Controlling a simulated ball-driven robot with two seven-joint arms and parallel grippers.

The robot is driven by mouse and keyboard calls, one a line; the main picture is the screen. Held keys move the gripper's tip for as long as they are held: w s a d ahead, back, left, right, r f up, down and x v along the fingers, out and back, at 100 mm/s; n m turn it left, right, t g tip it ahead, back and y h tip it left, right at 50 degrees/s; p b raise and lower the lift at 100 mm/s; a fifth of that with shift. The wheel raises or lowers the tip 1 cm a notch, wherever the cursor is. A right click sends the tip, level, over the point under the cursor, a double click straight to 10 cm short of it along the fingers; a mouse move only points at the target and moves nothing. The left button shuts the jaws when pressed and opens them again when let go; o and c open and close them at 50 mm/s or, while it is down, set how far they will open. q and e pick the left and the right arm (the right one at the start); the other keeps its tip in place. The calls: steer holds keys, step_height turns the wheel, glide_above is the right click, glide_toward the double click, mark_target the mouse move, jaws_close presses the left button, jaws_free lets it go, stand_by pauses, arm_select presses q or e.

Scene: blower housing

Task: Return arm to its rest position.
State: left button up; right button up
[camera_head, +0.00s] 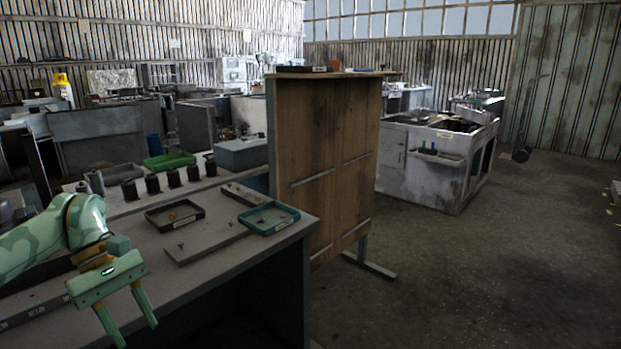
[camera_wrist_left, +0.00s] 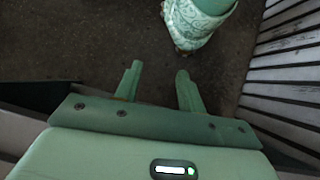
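My left gripper (camera_head: 131,327) is at the lower left of the head view, in front of the near edge of the grey workbench (camera_head: 215,262). Its two green fingers point down and stand apart with nothing between them. In the left wrist view the same fingers (camera_wrist_left: 157,80) are apart and empty above a dark floor (camera_wrist_left: 80,40). My left arm (camera_head: 60,235) comes in from the left edge of the head view. My right gripper does not show in the head view.
A wooden panel (camera_head: 325,150) stands at the bench's right end. The floor (camera_head: 480,270) at right is clear.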

arm_select(q)
steer(key=w+d+f+n+t+h+p, duration=0.1)
steer(key=w+d+f+n+t+h, duration=0.3)
steer(key=d+f+n+t+h, duration=0.75)
steer(key=s+a+f+n+t+y+p, duration=0.15)
steer(key=f+n+y, duration=0.25)
steer(key=f+n, duration=0.75)
steer(key=s+f+n+t+y+b, duration=0.1)
steer(key=s+f+n+t+y, duration=0.2)
steer(key=f+n, duration=0.85)
steer(key=s+a+f+n+g+y+p, duration=0.1)
steer(key=s+a+f+n+g+y, duration=0.2)
steer(key=s+f+n, duration=0.5)
steer(key=s+a+f+n+g+y, duration=0.1)
steer(key=s+a+f+n+y, duration=0.1)
steer(key=s+f+n+y, duration=0.6)
steer(key=s+f+n+g, duration=0.3)
steer(key=s+g, duration=0.1)
steer(key=s, duration=1.2)
steer(key=s+f+n+g, duration=0.3)
steer(key=s, duration=1.4)
steer(key=shift+s+g+h, duration=0.2)
steer(key=shift+g+h, duration=0.15)
steer(key=shift+g, duration=0.05)
steer(key=shift+n, duration=0.25)
